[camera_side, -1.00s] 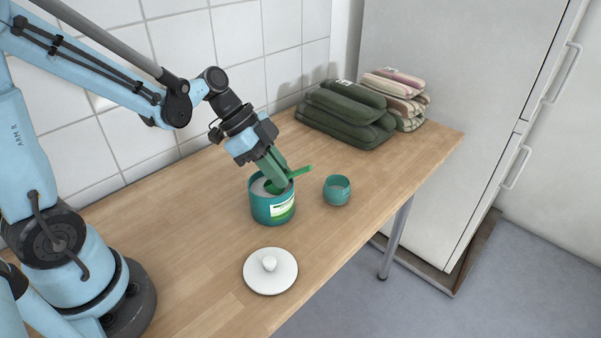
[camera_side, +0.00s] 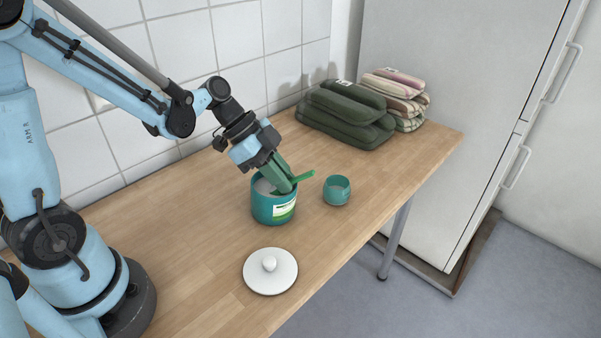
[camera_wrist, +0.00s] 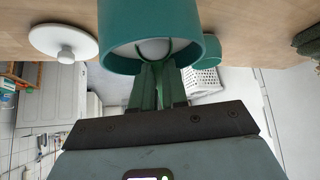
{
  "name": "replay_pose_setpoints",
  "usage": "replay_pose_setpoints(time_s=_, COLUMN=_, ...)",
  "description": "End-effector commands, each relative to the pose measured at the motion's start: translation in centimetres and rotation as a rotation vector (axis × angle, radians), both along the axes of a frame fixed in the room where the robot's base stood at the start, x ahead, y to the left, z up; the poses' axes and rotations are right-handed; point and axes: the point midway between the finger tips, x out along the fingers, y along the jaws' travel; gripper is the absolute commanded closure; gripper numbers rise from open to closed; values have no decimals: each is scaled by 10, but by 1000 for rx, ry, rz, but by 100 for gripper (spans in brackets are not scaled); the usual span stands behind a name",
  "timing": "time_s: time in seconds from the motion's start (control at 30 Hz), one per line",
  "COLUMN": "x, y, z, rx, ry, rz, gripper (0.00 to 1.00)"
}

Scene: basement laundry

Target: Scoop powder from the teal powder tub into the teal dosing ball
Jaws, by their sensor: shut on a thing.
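The teal powder tub (camera_side: 274,208) stands open on the table, with pale powder (camera_side: 263,186) showing inside. It also shows in the wrist view (camera_wrist: 152,22). My gripper (camera_side: 288,184) is shut on a green scoop (camera_side: 305,176); its fingers reach down into the tub mouth. The scoop's bowl is hidden by the tub wall and fingers in the side view. The teal dosing ball (camera_side: 337,190), open at the top, stands just right of the tub and apart from it. It shows in the wrist view too (camera_wrist: 208,52).
A white round lid with a knob (camera_side: 270,271) lies in front of the tub. Dark green folded towels (camera_side: 346,115) and striped ones (camera_side: 402,100) are stacked at the back. A tall white cabinet (camera_side: 450,110) stands beyond the table's right edge. The table's left part is clear.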

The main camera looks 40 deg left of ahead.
Motion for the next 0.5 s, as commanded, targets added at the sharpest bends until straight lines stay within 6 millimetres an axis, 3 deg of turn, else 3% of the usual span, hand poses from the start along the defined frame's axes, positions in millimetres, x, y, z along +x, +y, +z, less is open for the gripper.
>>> replay_pose_setpoints(time_s=0.03, x=-5, y=6, z=-8, rx=42, ry=15, rz=-5, gripper=100)
replay_pose_setpoints(time_s=0.27, x=-5, y=6, z=-8, rx=41, ry=16, rz=-6, gripper=100)
replay_pose_setpoints(time_s=0.5, x=-6, y=5, z=5, rx=40, ry=16, rz=-5, gripper=100)
